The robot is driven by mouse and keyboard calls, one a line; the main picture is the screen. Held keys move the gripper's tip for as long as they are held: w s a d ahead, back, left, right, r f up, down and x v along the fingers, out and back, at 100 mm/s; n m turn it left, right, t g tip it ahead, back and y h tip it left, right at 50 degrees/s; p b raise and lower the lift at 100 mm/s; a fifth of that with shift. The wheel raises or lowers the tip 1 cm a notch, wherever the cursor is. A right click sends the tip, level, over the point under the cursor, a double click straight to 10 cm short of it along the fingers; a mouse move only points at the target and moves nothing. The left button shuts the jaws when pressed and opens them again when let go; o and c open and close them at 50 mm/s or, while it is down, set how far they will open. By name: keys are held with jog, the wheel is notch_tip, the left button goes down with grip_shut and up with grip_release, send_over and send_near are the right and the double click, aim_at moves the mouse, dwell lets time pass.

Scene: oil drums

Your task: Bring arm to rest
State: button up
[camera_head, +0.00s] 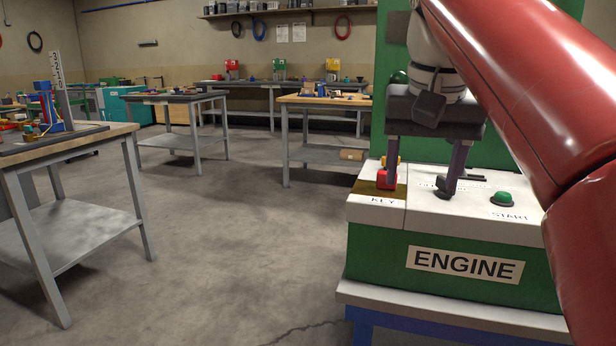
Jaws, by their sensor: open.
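My gripper (417,189) is at the right, pointing down over the top of a green and white engine box (462,270). Its two fingers are apart. The left fingertip is at a red key piece (386,180) on the panel marked KEY; I cannot tell whether they touch. The right finger is over the white panel, left of a green START button (503,198). My red arm comes in from the right and covers part of the box's right side.
The engine box stands on a grey and blue stand (440,315). A workbench (80,150) is at the left, with more benches (180,98) (325,100) behind. The grey floor (230,230) between them is clear. A green panel (390,50) rises behind my gripper.

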jog(key=s+f+n+t, duration=0.1)
jog(key=s+f, duration=0.3)
jog(key=f, duration=0.5)
jog(key=s+f, duration=0.4)
jog(key=f, duration=0.6)
jog(key=s+f+n+t, duration=0.1)
jog(key=s+f, duration=0.3)
jog(key=f, duration=0.6)
jog(key=shift+s+d+f+n+t+y, duration=0.15)
jog(key=shift+s+f+n+t+y, duration=0.05)
jog(key=shift+n+t+y, duration=0.1)
jog(key=shift+c, duration=0.3)
